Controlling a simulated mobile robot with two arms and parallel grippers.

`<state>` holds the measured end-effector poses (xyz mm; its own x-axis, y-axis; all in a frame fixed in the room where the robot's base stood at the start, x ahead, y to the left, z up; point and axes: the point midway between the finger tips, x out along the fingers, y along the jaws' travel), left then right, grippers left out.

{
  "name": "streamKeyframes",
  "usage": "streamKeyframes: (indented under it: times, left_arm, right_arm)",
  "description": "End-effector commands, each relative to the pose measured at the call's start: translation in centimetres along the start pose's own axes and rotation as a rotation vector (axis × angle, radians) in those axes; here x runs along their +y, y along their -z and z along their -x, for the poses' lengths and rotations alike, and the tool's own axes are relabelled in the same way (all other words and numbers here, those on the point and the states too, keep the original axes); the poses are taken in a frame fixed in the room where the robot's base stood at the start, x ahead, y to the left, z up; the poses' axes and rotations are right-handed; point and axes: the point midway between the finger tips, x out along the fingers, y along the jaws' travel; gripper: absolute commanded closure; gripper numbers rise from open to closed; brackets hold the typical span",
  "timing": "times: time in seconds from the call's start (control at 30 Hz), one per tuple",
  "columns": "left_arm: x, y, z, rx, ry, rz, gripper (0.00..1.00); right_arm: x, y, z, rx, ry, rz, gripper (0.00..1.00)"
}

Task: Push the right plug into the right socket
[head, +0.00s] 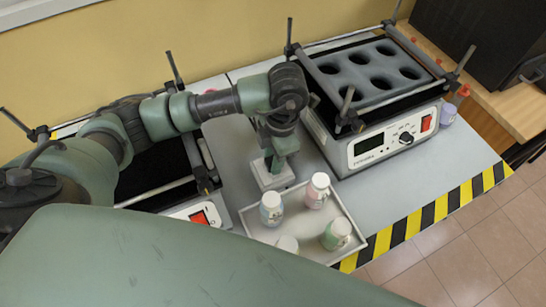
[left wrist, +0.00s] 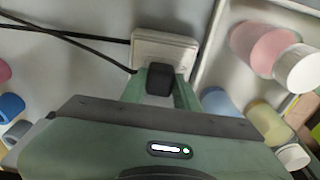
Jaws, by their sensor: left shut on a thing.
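My left gripper (head: 275,160) points down over a white socket block (head: 272,180) on the table, between the two shaker machines. In the left wrist view the gripper's green fingers (left wrist: 160,88) are shut on a black plug (left wrist: 160,78). The plug is at the edge of the white socket block (left wrist: 165,46). Whether its pins are inside a socket cannot be told, as the plug and fingers cover the openings. A black cable (left wrist: 75,44) runs in from the left. The plug is hidden in the head view. My right gripper is not in view.
A white tray (head: 347,215) with several capped bottles stands close to the right of the socket block. A shaker (head: 385,143) with a holed rack stands at the back right, and another (head: 155,170) lies partly behind my left arm. Striped tape (head: 425,222) marks the table edge.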

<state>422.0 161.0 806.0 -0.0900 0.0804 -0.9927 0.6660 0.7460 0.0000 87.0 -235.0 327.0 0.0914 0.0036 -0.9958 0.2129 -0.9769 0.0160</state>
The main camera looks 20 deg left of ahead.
Motion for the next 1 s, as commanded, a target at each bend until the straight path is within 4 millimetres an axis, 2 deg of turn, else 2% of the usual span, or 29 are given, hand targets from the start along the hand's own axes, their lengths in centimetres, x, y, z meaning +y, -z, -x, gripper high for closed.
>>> streamKeyframes:
  times: [0.23, 0.27, 0.33, 0.37, 0.73, 1.0]
  left_arm:
    - [0.0, -0.1, -0.6, 0.0, 0.0, 0.0, 1.0]
    - [0.0, -0.1, -0.6, 0.0, 0.0, 0.0, 0.67]
    - [0.0, -0.1, -0.5, 0.0, 0.0, 0.0, 0.48]
    - [0.0, -0.1, -0.5, 0.0, 0.0, 0.0, 0.44]
    - [0.0, -0.1, -0.1, -0.002, 0.0, 0.0, 0.44]
    - [0.1, -0.2, 4.2, -0.004, -0.003, 0.0, 0.44]
  right_arm:
    - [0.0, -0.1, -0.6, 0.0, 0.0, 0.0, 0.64]
    - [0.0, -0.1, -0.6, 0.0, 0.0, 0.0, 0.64]
    - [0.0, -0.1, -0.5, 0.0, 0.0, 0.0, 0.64]
    - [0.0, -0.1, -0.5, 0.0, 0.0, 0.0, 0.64]
    - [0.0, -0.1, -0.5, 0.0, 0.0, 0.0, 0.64]
    - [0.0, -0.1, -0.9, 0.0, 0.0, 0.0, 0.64]
